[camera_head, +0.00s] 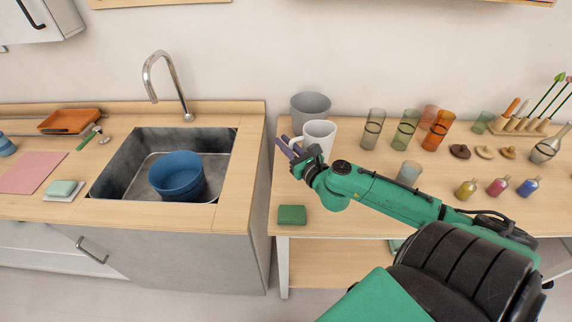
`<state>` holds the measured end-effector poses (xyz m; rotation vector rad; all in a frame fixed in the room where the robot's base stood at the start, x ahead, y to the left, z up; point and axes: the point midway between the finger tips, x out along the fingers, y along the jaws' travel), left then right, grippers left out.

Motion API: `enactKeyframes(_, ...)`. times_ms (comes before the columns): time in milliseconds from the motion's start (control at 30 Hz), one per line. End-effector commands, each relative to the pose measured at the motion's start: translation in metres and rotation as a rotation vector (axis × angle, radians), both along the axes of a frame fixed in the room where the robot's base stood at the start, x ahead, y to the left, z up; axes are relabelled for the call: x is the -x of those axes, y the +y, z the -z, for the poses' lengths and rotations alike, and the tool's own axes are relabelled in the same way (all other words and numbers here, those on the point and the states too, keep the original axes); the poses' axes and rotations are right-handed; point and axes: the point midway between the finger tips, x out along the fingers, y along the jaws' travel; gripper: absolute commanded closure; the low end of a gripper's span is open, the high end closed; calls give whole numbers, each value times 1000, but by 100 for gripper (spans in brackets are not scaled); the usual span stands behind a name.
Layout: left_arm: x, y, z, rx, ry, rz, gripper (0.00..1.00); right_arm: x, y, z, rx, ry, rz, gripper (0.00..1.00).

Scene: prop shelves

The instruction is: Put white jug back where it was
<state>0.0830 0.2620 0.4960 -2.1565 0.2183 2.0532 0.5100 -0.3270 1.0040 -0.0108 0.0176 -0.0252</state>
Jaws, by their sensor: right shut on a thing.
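The white jug (319,133) is upright at the left end of the right-hand table, just in front of a grey pot. My right gripper (290,150) is at the jug's near left side, with its purple-grey fingers shut on the jug. The fingers hide part of the jug's lower side, so I cannot tell whether its base touches the table. My left gripper is not in view.
The grey pot (310,106) stands close behind the jug. A green sponge (292,215) lies near the table's front edge. Several tinted glasses (407,130) stand to the right. A sink (130,170) with a blue bowl (176,175) is on the left counter, across a gap.

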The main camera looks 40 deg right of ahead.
Motion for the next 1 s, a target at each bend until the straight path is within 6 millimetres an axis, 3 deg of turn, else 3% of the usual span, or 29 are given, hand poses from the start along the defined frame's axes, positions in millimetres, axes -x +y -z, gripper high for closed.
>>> enactKeyframes(200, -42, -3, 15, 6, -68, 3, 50, 0, 1, 39, -2, -1, 1, 100)
enactKeyframes(267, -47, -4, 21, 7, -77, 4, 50, -1, 0, 53, -2, -2, 2, 100)
enactKeyframes(367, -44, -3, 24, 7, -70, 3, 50, -1, 0, 61, 1, -3, 0, 100)
enactKeyframes(633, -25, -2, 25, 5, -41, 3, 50, -1, 0, 61, 2, -3, -1, 100)
enactKeyframes(700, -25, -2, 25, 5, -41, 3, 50, 0, 0, 62, 1, -1, -1, 66)
enactKeyframes(733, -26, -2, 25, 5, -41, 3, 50, 0, 0, 62, 1, 0, -1, 55)
enactKeyframes(1000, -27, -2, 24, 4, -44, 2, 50, 0, 0, 61, 1, -1, -1, 55)
